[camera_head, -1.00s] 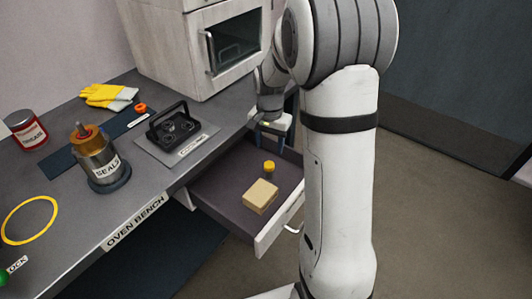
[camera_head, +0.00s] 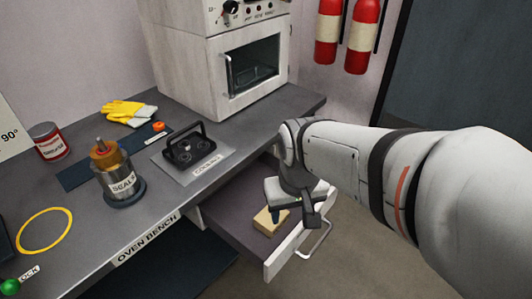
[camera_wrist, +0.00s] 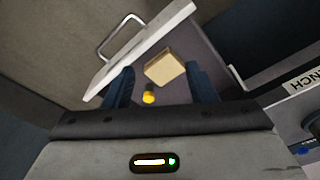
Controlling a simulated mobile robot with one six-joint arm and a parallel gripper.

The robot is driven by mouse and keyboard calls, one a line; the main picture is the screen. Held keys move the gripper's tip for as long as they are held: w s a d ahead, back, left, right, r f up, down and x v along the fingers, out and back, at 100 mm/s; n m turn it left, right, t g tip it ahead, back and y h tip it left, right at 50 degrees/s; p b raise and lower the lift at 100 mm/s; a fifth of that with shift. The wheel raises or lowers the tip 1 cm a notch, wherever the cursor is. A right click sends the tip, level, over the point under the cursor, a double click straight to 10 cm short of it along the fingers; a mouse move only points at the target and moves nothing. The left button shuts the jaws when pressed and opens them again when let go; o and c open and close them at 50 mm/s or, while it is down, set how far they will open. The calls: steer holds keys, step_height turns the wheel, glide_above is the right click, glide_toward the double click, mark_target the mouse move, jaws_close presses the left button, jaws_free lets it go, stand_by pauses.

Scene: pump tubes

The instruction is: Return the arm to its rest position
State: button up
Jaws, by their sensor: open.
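My gripper (camera_wrist: 160,92) is open, with its two dark blue fingers apart and nothing between them in the wrist view. In the head view my gripper (camera_head: 277,216) hangs over the pulled-out drawer (camera_head: 228,210), with my arm reaching in from the right. Inside the drawer lies a tan block (camera_head: 268,222), partly hidden by the gripper; it shows whole in the wrist view (camera_wrist: 165,66). A small yellow-capped item (camera_wrist: 149,97) lies near it, seen beyond the fingers in the wrist view; the gripper hides it in the head view.
An oven (camera_head: 222,60) stands behind. Two red extinguishers (camera_head: 362,38) hang on the wall.

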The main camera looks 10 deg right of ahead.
steer(key=shift+s, duration=0.1)
steer(key=w+a+r+m+t+y+p, duration=0.1)
steer(key=w+a+r+t+y+p, duration=0.2)
steer(key=r+p, duration=0.75)
steer(key=w+a+r+t+y+p, duration=0.15)
steer(key=a+r+p, duration=0.4)
steer(key=r, duration=1.05)
steer(key=w+a+r+m+t+y+p, duration=0.1)
steer(key=w+a+r+y+p, duration=0.2)
steer(key=a+r+p, duration=0.7)
steer(key=s+d+r+n+g+h+p, duration=0.1)
steer(key=s+d+h+p, duration=0.2)
steer(key=d, duration=0.6)
steer(key=s+d+r+n+g+h+p, duration=0.1)
steer(key=s+d+h+p, duration=0.3)
steer(key=d, duration=0.5)
steer(key=shift+s+r+g+p, duration=0.45)
steer(key=shift+s+r+p, duration=0.3)
steer(key=shift+p, duration=0.15)
steer(key=shift+d+h, duration=0.15)
steer(key=shift+h, duration=0.1)
steer(key=shift+c, duration=0.3)
